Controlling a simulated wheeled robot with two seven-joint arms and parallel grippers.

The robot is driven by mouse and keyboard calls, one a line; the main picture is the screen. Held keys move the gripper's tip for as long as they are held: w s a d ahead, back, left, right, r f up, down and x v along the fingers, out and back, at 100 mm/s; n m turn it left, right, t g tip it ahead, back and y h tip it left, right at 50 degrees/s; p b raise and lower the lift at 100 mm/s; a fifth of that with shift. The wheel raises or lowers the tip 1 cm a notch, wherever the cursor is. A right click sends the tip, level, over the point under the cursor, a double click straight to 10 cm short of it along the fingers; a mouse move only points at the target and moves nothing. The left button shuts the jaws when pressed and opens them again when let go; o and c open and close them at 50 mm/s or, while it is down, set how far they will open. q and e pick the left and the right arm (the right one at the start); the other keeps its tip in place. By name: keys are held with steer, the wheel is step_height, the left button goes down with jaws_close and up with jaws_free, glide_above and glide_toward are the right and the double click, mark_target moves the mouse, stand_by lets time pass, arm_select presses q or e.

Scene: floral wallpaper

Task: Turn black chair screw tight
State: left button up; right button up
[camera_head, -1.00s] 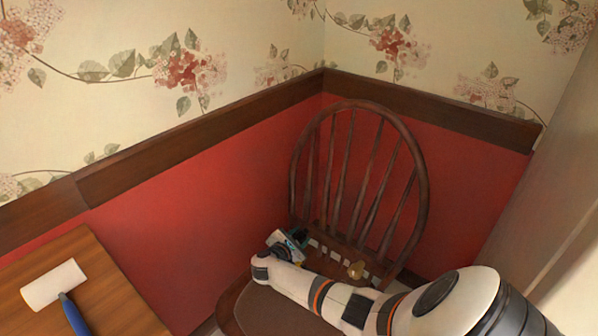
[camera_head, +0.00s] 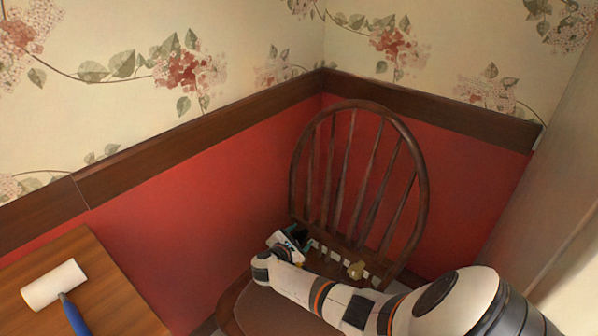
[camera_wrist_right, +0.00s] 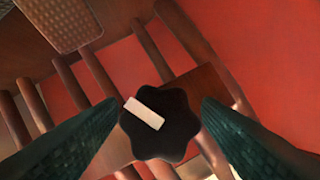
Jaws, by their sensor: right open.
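A brown wooden spindle-back chair (camera_head: 411,151) stands in the corner. In the right wrist view a black lobed screw knob (camera_wrist_right: 166,143) with a white bar across its top shows in front of the camera. My right gripper (camera_wrist_right: 160,104) is open, with one dark green finger on each side of the knob. The knob lies between the fingertips, and a gap shows on both sides. In the head view my right gripper (camera_head: 291,239) is at the left rear of the chair seat (camera_head: 270,312), and the black knob cannot be made out there. My left gripper is not in view.
A wooden table (camera_head: 105,296) at the lower left holds a white roller (camera_head: 54,285) with a blue handle. Small white blocks and a gold-coloured piece (camera_head: 356,270) sit along the seat's back edge. Red-panelled walls (camera_head: 200,190) close in behind the chair.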

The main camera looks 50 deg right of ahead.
steer(key=shift+a+r, duration=0.15)
steer(key=shift+a, duration=0.15)
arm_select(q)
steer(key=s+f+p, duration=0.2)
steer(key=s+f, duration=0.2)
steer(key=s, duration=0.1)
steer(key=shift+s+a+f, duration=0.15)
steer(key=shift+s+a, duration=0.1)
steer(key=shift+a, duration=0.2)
arm_select(e)
steer(key=v, duration=0.6)
steer(key=shift+s+a, duration=0.2)
steer(key=shift+a, duration=0.2)
